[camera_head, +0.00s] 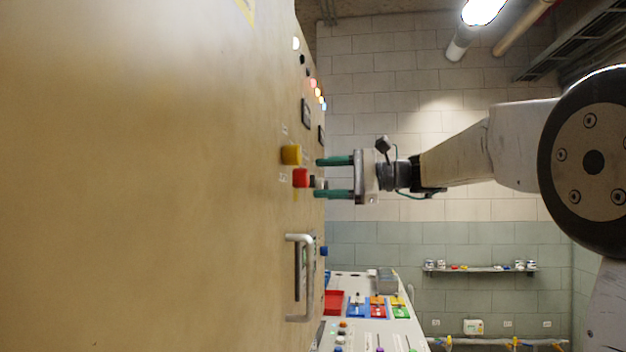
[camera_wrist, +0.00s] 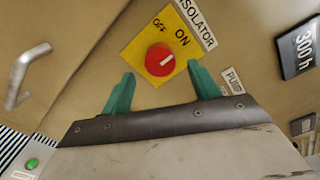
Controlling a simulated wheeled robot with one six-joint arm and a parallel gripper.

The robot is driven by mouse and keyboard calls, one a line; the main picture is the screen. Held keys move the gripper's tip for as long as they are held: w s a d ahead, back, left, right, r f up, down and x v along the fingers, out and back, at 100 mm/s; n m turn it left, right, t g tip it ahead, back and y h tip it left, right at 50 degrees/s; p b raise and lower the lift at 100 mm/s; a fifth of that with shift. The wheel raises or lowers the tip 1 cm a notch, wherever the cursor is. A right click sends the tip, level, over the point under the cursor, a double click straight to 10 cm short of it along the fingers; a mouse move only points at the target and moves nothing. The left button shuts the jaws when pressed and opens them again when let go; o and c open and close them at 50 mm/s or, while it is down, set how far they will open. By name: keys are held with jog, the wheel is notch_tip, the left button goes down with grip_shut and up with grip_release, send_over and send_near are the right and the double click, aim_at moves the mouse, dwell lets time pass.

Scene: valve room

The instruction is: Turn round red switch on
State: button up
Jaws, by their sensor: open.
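The round red switch (camera_wrist: 159,60) sits on a tilted yellow plate (camera_wrist: 134,47) marked OFF and ON, under an ISOLATOR label, in the wrist view. Its white mark points to the upper right, roughly toward the ON side. My gripper (camera_wrist: 157,74) is open, with one green finger on each side of the switch's lower part. The fingers hold nothing, and I cannot tell whether they touch the plate. In the head view my gripper (camera_head: 318,177) reaches left to the panel, fingers apart one above the other.
A metal handle (camera_head: 303,278) is below. A "300 h" display (camera_wrist: 296,48) and a green button (camera_wrist: 32,163) show in the wrist view.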

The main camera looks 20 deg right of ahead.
jog(key=v, duration=0.3)
jog(key=shift+s+d, duration=0.15)
jog(key=shift+d, duration=0.1)
jog(key=s+a+f+n+g+h, duration=0.15)
jog(key=s+f+h, duration=0.3)
jog(key=f, duration=0.65)
jog(key=s+a+f+n+g+h, duration=0.1)
jog(key=s+f+n+g+h, duration=0.3)
jog(key=f, duration=0.6)
jog(key=s+f+n+h, duration=0.2)
jog(key=s+f, duration=0.3)
jog(key=s, duration=0.3)
jog(key=s+f+n+g+h, duration=0.1)
jog(key=s+f+n+h, duration=0.1)
jog(key=s+f, duration=0.3)
jog(key=s+f+n+g+h, duration=0.1)
jog(key=s+f, duration=0.5)
jog(key=s, duration=0.6)
jog(key=shift+s+a+n+h, duration=0.25)
jog(key=shift+a+n+h, duration=0.3)
jog(key=shift+h, duration=0.4)
jog(key=shift+f, duration=0.1)
